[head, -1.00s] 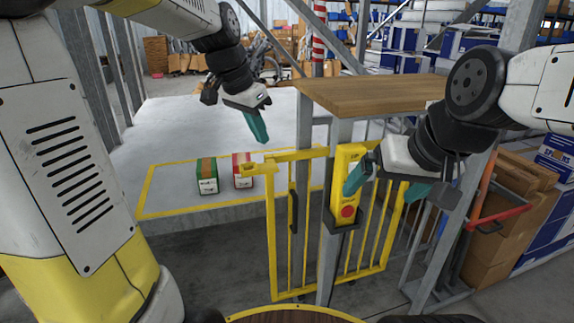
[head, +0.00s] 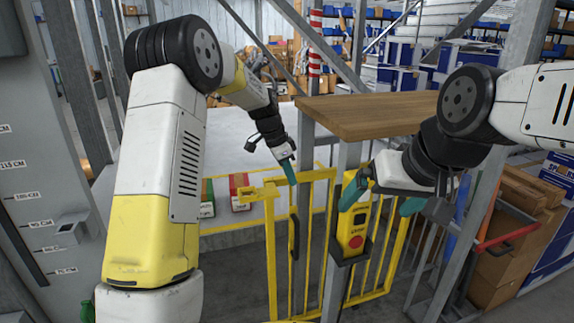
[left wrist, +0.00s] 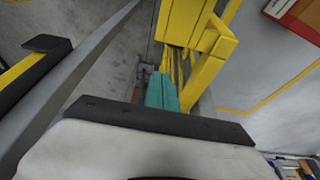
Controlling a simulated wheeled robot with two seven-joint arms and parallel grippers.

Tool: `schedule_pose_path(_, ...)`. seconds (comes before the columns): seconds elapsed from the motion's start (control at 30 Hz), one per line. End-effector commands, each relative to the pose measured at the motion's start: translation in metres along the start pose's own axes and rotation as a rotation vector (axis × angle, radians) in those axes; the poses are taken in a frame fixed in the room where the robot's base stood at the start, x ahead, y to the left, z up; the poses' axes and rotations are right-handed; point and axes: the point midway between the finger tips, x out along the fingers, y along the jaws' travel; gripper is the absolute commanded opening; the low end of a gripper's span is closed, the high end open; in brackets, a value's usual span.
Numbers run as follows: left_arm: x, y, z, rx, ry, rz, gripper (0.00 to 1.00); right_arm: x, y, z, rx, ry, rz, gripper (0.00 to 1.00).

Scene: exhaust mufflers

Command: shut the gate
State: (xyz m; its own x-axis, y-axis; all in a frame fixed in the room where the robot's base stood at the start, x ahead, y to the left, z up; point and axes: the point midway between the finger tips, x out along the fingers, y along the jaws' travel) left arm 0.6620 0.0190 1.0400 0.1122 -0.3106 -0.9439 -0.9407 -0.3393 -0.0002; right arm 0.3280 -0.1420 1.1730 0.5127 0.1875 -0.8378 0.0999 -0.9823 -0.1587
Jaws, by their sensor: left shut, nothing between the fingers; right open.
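The yellow barred gate (head: 271,250) stands in the middle of the head view, partly behind a grey metal post (head: 331,262). A black handle (head: 293,235) is on it. My left gripper (head: 290,173) is shut and empty, its teal fingertips at the gate's top rail; I cannot tell if they touch it. In the left wrist view, yellow gate parts (left wrist: 198,60) are just ahead of the teal fingers (left wrist: 162,92). My right gripper (head: 382,197) is open beside a yellow control box (head: 353,228) with a red button; nothing shows held in it.
A wooden board (head: 370,113) sits above the gate behind my right gripper. A green box (head: 207,198) and a red box (head: 239,192) stand on the raised grey floor beyond. Cardboard boxes (head: 500,265) and a red bar (head: 508,238) are at the right.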

Motion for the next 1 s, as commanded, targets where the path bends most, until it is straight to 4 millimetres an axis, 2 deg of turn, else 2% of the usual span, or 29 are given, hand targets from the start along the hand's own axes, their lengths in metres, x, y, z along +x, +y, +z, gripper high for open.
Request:
schedule_pose_path(0.1, 0.026, 0.001, 0.001, -0.002, -0.002, 0.004, 0.00, 0.000, 0.000, 0.000, 0.000, 0.000, 0.000, 0.99)
schedule_pose_path(0.13, 0.028, 0.000, 0.003, -0.004, -0.001, 0.001, 0.00, 0.000, 0.000, 0.000, 0.000, 0.000, 0.000, 0.99)
schedule_pose_path(0.2, 0.019, -0.001, 0.016, -0.005, 0.000, -0.003, 0.00, 0.000, 0.000, 0.000, 0.000, 0.000, 0.000, 0.99)
schedule_pose_path(0.4, 0.013, 0.000, 0.035, -0.004, 0.000, 0.000, 0.00, 0.000, 0.000, 0.000, 0.000, 0.000, 0.000, 0.99)
schedule_pose_path(0.87, 0.011, 0.000, 0.039, -0.002, 0.000, 0.000, 0.00, 0.000, 0.000, 0.000, 0.000, 0.000, 0.000, 0.99)
schedule_pose_path(1.0, 0.008, 0.000, 0.046, -0.005, 0.000, -0.001, 0.00, 0.000, 0.000, 0.000, 0.000, 0.000, 0.000, 0.99)
